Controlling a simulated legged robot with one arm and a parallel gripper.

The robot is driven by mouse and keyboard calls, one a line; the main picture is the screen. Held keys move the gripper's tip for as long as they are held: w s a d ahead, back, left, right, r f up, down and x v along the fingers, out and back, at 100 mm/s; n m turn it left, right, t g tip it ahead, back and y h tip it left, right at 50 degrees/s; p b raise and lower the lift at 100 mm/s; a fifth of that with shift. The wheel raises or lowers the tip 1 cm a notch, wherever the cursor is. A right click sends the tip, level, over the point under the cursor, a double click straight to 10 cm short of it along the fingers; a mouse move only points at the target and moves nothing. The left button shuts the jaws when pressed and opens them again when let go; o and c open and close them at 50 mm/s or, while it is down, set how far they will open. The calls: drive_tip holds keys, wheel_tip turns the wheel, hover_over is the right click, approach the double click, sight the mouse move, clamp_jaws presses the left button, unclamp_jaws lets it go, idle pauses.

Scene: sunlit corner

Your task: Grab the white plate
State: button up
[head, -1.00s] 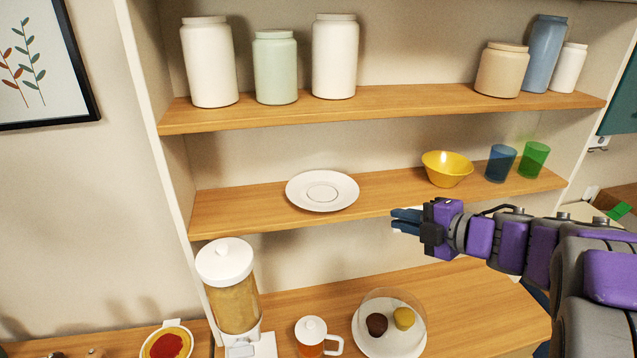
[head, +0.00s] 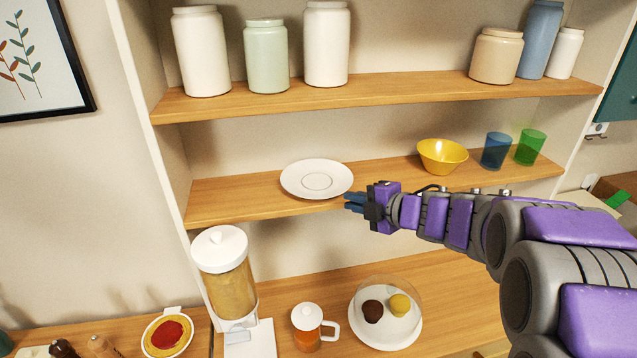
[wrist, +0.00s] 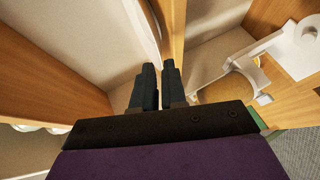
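The white plate (head: 317,180) lies flat on the middle shelf, its front rim near the shelf's front edge. My gripper (head: 351,202) is just right of and in front of the plate's rim in the head view, with a narrow gap between its two dark fingers.
The middle shelf (head: 235,203) also holds a yellow bowl (head: 442,156), a blue cup (head: 496,150) and a green cup (head: 530,147) to the right. The upper shelf (head: 390,91) holds several jars. A dispenser (head: 225,270) and a domed dish (head: 386,330) stand below.

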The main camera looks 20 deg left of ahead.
sight(328, 198)
drive_tip(key=x, duration=0.5)
drive_tip(key=s+x, duration=0.1)
drive_tip(key=x, duration=0.1)
drive_tip(key=shift+w+a, duration=0.1)
drive_tip(key=shift+a, duration=0.55)
drive_tip(key=shift+d+r, duration=0.1)
drive_tip(key=shift+d, duration=0.6)
drive_tip(key=shift+d+r, duration=0.1)
drive_tip(key=shift+d, duration=0.5)
clamp_jaws()
drive_tip(key=shift+a, duration=0.8)
